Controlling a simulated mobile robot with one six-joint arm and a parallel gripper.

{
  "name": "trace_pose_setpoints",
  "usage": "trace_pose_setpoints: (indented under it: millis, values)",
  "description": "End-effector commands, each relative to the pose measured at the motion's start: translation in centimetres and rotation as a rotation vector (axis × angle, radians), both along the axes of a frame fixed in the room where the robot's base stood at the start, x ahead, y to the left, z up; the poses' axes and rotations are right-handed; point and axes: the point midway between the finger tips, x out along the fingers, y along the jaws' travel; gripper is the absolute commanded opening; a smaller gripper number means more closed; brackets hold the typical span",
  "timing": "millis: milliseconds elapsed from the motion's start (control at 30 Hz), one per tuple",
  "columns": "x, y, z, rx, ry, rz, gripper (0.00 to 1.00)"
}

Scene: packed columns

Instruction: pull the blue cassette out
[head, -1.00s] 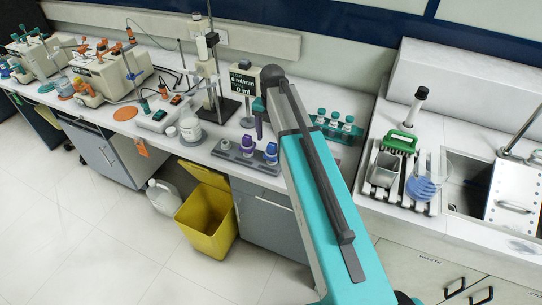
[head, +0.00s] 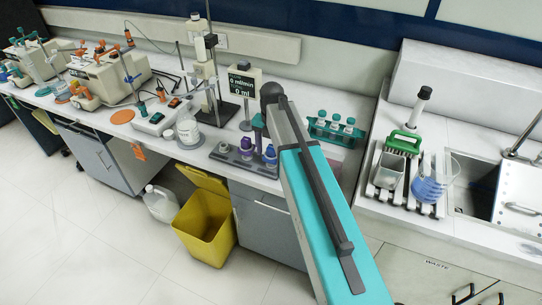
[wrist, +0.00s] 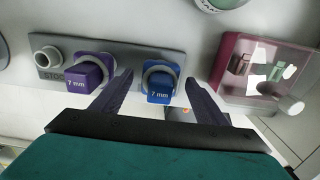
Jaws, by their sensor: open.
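The blue cassette (wrist: 160,88), marked "7 mm", sits in a round collar on a grey holder (wrist: 112,62) in the wrist view. My gripper (wrist: 158,79) is open, with one dark finger on each side of the blue cassette. Gaps show between both fingers and the cassette. A purple cassette (wrist: 87,69), also marked "7 mm", stands just left of the left finger. An empty collar is at the holder's left end. In the head view the blue cassette (head: 270,154) is at the right end of the holder (head: 247,164), close to my arm.
A clear pinkish box (wrist: 262,72) lies to the right of the right finger. Behind the holder in the head view stands a flow meter (head: 243,82). A teal rack (head: 336,128) of capped vials is right of my arm. A yellow bin (head: 205,220) stands on the floor.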

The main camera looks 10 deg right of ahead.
Motion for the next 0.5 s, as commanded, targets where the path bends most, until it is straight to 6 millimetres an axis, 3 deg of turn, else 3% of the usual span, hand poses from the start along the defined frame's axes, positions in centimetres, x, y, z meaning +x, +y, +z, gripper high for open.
trace_pose_setpoints:
  millis: [100, 400, 500]
  values:
    - [0.00, 0.03, 0.01, 0.000, 0.000, 0.000, 0.67]
    - [-0.01, 0.14, 0.02, 0.000, 0.000, 0.002, 0.17]
    - [0.00, 0.16, 0.03, 0.000, 0.000, 0.002, 0.05]
